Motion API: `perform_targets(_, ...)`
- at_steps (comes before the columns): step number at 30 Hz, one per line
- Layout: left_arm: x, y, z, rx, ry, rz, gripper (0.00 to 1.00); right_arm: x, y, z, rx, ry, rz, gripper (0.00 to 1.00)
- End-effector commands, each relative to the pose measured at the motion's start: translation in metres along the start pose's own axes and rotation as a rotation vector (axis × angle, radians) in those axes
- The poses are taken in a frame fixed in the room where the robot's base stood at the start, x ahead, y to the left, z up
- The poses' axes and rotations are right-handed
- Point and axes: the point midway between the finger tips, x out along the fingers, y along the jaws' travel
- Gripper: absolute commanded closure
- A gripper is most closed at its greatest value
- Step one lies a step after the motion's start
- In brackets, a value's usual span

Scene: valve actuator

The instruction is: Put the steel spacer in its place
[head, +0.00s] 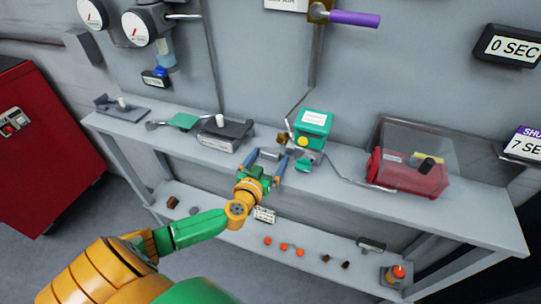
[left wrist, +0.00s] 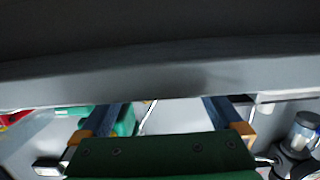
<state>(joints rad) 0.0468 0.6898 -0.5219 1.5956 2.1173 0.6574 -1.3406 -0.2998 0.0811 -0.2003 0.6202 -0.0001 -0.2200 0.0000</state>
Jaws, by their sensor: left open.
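My left gripper (head: 268,156) reaches over the front of the upper shelf, between the dark box with a white knob and the green actuator (head: 314,124). Its blue fingers are apart, and they also show in the left wrist view (left wrist: 163,113). A small pale grey bar (head: 269,153) shows between the fingertips in the head view. I cannot tell whether it is the steel spacer, or whether the fingers touch it. A small grey metallic piece (head: 371,245) lies on the lower shelf; I cannot tell what it is. My right gripper is not in view.
The dark box (head: 227,134) stands left of my gripper, and a red box (head: 409,174) stands right. Above hangs a pipe with a purple-handled valve (head: 354,18). The lower shelf holds orange pieces (head: 284,247) and an orange button (head: 398,272). The shelf edge spans the left wrist view.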

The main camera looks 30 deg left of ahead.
Motion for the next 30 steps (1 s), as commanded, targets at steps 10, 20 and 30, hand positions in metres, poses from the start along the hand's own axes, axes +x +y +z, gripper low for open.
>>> perform_targets(10,-0.001,0.000,0.000,0.000,0.001,0.000,0.76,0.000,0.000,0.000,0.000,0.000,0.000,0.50)
perform_targets(20,-0.001,0.000,-0.001,0.000,0.002,0.000,1.00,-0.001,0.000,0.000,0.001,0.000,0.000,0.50)
perform_targets(30,-0.014,-0.005,-0.046,0.003,0.002,0.001,1.00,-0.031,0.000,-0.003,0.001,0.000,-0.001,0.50)
